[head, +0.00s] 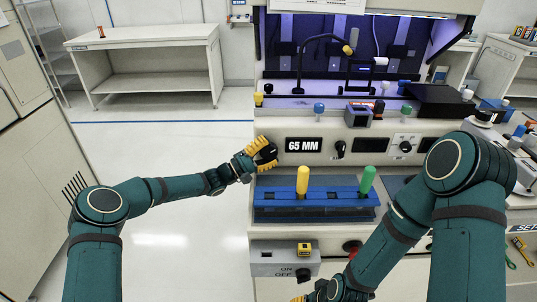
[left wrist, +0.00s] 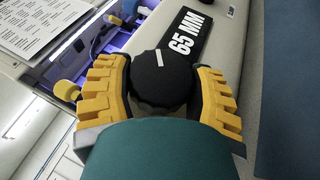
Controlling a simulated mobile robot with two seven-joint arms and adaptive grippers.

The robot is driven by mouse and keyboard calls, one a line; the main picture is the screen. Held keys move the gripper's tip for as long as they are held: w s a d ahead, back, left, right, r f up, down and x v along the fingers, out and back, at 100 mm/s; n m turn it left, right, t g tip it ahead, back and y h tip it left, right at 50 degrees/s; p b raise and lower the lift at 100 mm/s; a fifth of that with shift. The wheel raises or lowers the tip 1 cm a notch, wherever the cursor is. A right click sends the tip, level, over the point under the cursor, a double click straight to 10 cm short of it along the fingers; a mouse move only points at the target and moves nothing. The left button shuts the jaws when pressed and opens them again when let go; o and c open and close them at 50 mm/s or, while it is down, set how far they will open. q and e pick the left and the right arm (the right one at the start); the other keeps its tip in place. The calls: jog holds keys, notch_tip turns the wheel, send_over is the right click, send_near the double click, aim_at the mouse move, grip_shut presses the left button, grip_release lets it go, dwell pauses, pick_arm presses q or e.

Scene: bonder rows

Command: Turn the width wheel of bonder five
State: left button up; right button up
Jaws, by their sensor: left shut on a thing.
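The width wheel (left wrist: 160,78) is a black knob with a white mark, beside a black plate (head: 304,145) reading "65 MM" on the front panel of the bonder (head: 390,130). The plate also shows in the left wrist view (left wrist: 180,42). My left gripper (head: 265,153) has its yellow fingers on both sides of the wheel and is shut on it.
A blue rack (head: 330,192) with a yellow-handled tool (head: 302,180) and a green-handled tool (head: 367,178) stands below the panel. A grey box marked ON and OFF (head: 285,257) is lower down. A bench (head: 150,45) stands at the back left. The floor at left is clear.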

dwell(0.3)
pick_arm(q)
jog(key=o, duration=1.2)
jog(key=shift+a, duration=0.1)
jog(key=v, duration=0.7)
jog(key=shift+s+f, duration=0.15)
jog(key=shift+f, duration=0.1)
jog(key=shift+a, duration=0.15)
